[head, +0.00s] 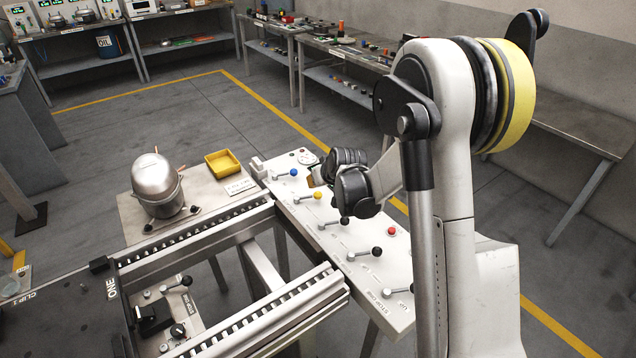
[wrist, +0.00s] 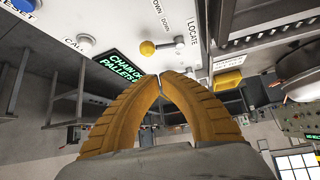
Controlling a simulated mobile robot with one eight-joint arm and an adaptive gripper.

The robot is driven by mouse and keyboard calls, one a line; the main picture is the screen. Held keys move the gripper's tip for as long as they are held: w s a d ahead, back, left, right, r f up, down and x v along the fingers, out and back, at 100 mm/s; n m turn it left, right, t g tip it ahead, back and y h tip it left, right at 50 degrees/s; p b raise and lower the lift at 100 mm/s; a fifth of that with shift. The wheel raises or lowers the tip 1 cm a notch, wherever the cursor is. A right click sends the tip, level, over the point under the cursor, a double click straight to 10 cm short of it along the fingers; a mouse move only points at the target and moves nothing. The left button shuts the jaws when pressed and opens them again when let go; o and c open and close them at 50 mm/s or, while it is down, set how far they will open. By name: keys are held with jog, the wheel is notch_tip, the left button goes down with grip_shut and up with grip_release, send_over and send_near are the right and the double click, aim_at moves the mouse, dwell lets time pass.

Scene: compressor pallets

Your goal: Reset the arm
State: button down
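My arm (head: 447,150) stands at the right of the head view, bent at its upper joint, with its forearm reaching down and away over the white control panel (head: 340,245). In the wrist view, the two tan ribbed fingers of my gripper (wrist: 161,76) come together at their tips, with nothing visible between them. In the head view the gripper is mostly hidden behind the wrist links. The panel fills the top of the wrist view, with a yellow-knobbed lever (wrist: 148,48) just beyond the fingertips. I cannot tell whether the fingers touch anything.
The panel carries several levers and a red button (head: 392,231). Left of it are a roller conveyor (head: 250,325), a stand with a metal compressor (head: 156,183) and a yellow tray (head: 223,163). Workbenches line the back; the floor between is clear.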

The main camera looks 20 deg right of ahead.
jog(key=s+a+r, duration=0.3)
jog(key=s+r, duration=0.4)
jog(key=s, duration=0.1)
jog(key=s+a+r, duration=0.3)
jog(key=s+r, duration=0.4)
jog(key=s+a+g, duration=0.1)
jog(key=s+a, duration=0.1)
jog(key=s, duration=1.7)
jog(key=shift+s+a+r+g, duration=0.3)
jog(key=shift+s+a, duration=0.05)
jog(key=shift+a, duration=0.05)
